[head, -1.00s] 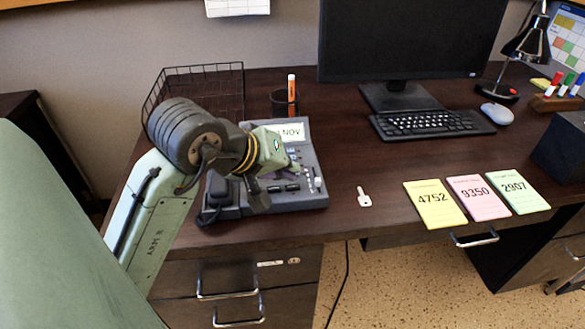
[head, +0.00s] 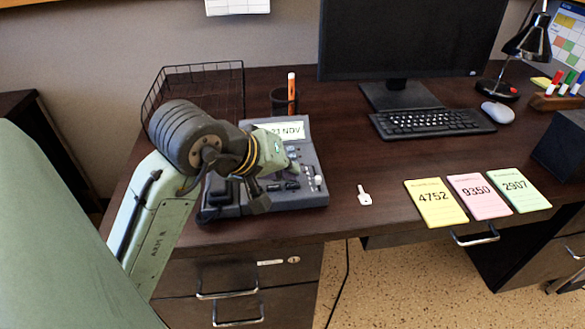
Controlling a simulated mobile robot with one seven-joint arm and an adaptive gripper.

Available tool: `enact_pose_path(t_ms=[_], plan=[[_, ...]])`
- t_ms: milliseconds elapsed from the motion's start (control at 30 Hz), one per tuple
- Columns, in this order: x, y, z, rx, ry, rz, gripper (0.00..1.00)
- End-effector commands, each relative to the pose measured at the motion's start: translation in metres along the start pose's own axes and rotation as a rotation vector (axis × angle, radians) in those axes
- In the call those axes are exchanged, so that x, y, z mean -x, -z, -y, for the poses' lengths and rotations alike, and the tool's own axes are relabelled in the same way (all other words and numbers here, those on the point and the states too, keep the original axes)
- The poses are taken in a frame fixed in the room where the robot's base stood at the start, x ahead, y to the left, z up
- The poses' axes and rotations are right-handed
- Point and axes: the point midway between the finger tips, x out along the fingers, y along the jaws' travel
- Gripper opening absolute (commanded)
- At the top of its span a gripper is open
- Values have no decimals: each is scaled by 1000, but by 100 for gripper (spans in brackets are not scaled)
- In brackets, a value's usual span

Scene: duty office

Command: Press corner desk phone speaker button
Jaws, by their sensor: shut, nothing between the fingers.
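The grey desk phone (head: 305,198) sits on the left part of the dark wooden desk, near its front edge. Its lit display reads "NOV" with a partly covered number before it. Several buttons and a round white knob show on its right side. My gripper (head: 259,203) is over the front left of the phone, shut and empty. My wrist and gripper cover much of the keypad and part of the handset (head: 214,194). I cannot tell which button is the speaker button, or whether my fingertips touch the phone.
A wire tray (head: 215,82) and a pen cup (head: 281,103) stand behind the phone. The monitor (head: 405,40) and keyboard (head: 433,123) are further back.

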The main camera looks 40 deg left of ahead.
Motion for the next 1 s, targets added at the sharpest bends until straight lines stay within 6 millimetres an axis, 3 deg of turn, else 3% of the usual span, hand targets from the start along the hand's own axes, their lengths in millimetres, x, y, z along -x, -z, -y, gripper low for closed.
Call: enact_pose_path(t_ms=[1000], plan=[[-6, -5, 4, -1, -1, 0, 0]])
